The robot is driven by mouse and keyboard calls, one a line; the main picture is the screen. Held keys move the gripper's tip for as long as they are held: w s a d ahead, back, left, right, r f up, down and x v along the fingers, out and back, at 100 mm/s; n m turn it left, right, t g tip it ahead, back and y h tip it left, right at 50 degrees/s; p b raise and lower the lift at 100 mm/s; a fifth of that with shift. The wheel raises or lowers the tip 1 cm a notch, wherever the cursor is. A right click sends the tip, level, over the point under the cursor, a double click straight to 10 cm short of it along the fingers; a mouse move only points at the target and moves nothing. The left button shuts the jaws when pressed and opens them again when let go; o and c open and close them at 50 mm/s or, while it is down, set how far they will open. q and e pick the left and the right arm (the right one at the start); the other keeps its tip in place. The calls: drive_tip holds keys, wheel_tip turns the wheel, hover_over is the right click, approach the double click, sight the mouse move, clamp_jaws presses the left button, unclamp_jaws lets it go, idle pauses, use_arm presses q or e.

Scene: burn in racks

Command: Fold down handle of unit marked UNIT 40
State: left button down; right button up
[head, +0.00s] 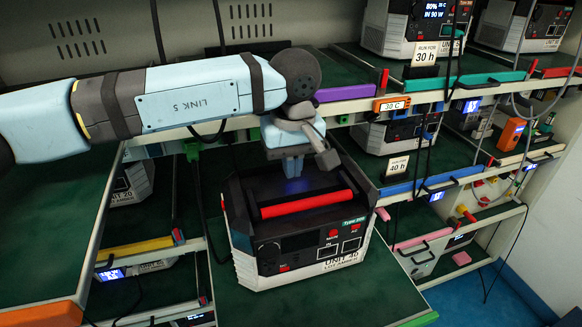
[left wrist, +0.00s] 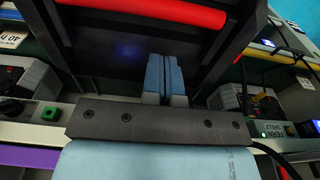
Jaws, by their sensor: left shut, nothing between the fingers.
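The unit marked UNIT 40 (head: 312,250) is a white and black box on a green shelf in the middle of the head view. Its handle is a red bar (head: 306,203) between black side arms, above the unit's top near the front edge. I cannot tell its exact angle. The red bar also shows at the top of the left wrist view (left wrist: 165,13). My left gripper (head: 293,172) is shut and empty, pointing down over the rear of the unit, behind the bar and apart from it. Its blue fingers show in the left wrist view (left wrist: 165,75). My right gripper is not in view.
Racks with other units surround this one, one marked 20 (head: 132,183) to the left. A 40 h card (head: 397,166) and a blue shelf strip (head: 398,189) are to the right. Black cables hang nearby. Bare green shelf (head: 235,295) lies in front of the unit.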

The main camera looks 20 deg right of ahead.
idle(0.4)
use_arm(q)
wheel_tip(320, 180, up, 14)
drive_tip(key=s, duration=0.1)
drive_tip(key=shift+f, duration=0.15)
drive_tip(key=shift+s, duration=0.1)
idle(0.3)
